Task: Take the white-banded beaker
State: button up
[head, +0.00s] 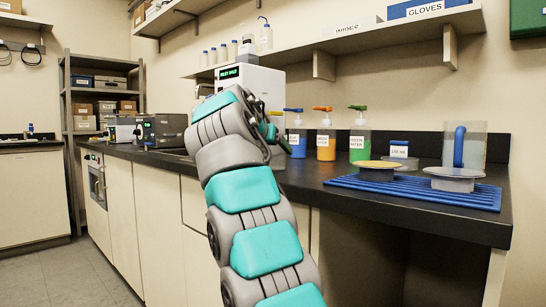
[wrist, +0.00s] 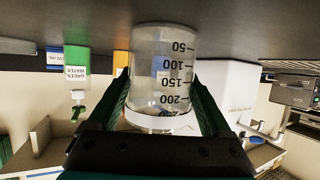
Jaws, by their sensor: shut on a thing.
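The white-banded beaker (wrist: 163,75) is clear glass with black volume marks and a white band near its rim. In the wrist view, which is upside down, it fills the middle, base toward the dark counter. My gripper (wrist: 160,88) is shut on it, with one dark green finger along each side. I cannot tell whether the base touches the counter. In the head view my gripper (head: 270,131) is over the counter in front of the white instrument, and my wrist hides the beaker there.
A blue rack mat (head: 420,191) with grey-based items and a blue-handled clear container (head: 464,146) are at right. A white instrument (head: 262,85) stands behind my wrist. A shelf (head: 380,38) hangs above.

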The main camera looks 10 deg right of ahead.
jog(key=c, duration=0.6)
jog(key=shift+r, duration=0.1)
notch_tip(320, 180, up, 4)
jog(key=p, duration=0.3)
jog(key=shift+f+p, duration=0.2)
jog(key=shift+p, duration=0.15)
jog(key=s+b, duration=0.2)
jog(key=s, duration=0.3)
jog(key=s+r+b, duration=0.1)
jog(key=s+b, duration=0.1)
jog(key=s, duration=0.3)
jog(key=s+b, duration=0.2)
jog(key=s, duration=0.4)
jog(key=shift+d+r, duration=0.15)
jog(key=shift+d, duration=0.15)
jog(key=o, duration=0.8)
grip_shut()
